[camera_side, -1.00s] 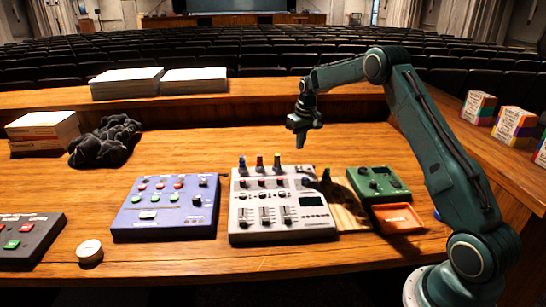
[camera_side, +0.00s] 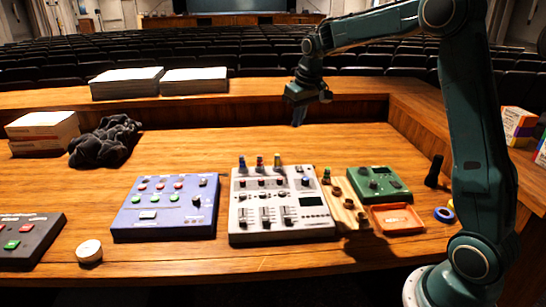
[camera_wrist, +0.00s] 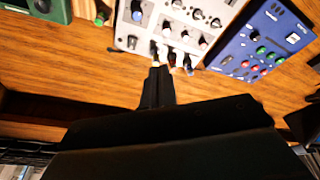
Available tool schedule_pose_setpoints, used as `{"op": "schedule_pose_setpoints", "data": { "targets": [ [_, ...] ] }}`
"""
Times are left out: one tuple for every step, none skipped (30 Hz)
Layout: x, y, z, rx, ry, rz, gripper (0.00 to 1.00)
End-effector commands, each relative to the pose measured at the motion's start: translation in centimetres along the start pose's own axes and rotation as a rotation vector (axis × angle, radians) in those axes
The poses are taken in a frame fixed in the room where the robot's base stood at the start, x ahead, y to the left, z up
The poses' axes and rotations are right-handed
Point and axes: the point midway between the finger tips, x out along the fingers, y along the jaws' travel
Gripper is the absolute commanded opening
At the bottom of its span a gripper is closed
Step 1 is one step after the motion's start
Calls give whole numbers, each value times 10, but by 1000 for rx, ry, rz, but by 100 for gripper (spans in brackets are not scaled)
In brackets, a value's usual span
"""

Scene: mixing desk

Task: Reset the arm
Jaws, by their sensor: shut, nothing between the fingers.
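My gripper (camera_side: 299,122) is up in the air over the back of the desk, shut and empty, pointing down. In the wrist view its closed fingers (camera_wrist: 158,75) show dark against the wood. The grey mixer (camera_side: 282,205) stands below and in front of it, with a few coloured plugs standing at its back edge. The mixer also shows upside down in the wrist view (camera_wrist: 180,25). My gripper touches nothing that I can see.
A blue panel (camera_side: 166,207) is left of the mixer. A wooden strip with knobs (camera_side: 345,205), a green box (camera_side: 379,183) and an orange tray (camera_side: 397,218) are right. A blue tape ring (camera_side: 444,215) and a dark upright object (camera_side: 434,171) stand near my arm. A dark cloth (camera_side: 106,141) lies left.

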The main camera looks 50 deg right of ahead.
Motion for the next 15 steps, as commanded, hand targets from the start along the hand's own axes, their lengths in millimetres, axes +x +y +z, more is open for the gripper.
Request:
{"op": "schedule_pose_setpoints", "data": {
  "targets": [
    [-12, -8, 7, -9, 11, -1, 0],
    [-18, -12, 12, -12, 16, -2, 0],
    [-26, -17, 18, -17, 22, -2, 0],
    [-32, -21, 23, -21, 27, -3, 0],
    [-37, -25, 28, -25, 31, -4, 0],
    [-44, -30, 35, -29, 38, -5, 0],
    [-50, -33, 40, -33, 43, -6, 0],
    [-55, -37, 45, -36, 48, -7, 0],
    [-61, -41, 52, -41, 54, -8, 0],
    [-66, -45, 58, -44, 59, -9, 0],
    [-70, -48, 64, -47, 64, -10, 0],
    [-76, -52, 72, -51, 71, -12, 0],
    [-81, -55, 78, -55, 75, -13, 0],
    [-84, -58, 84, -59, 80, -14, 0],
    [-90, -61, 92, -63, 87, -16, 0]
  ]
}}
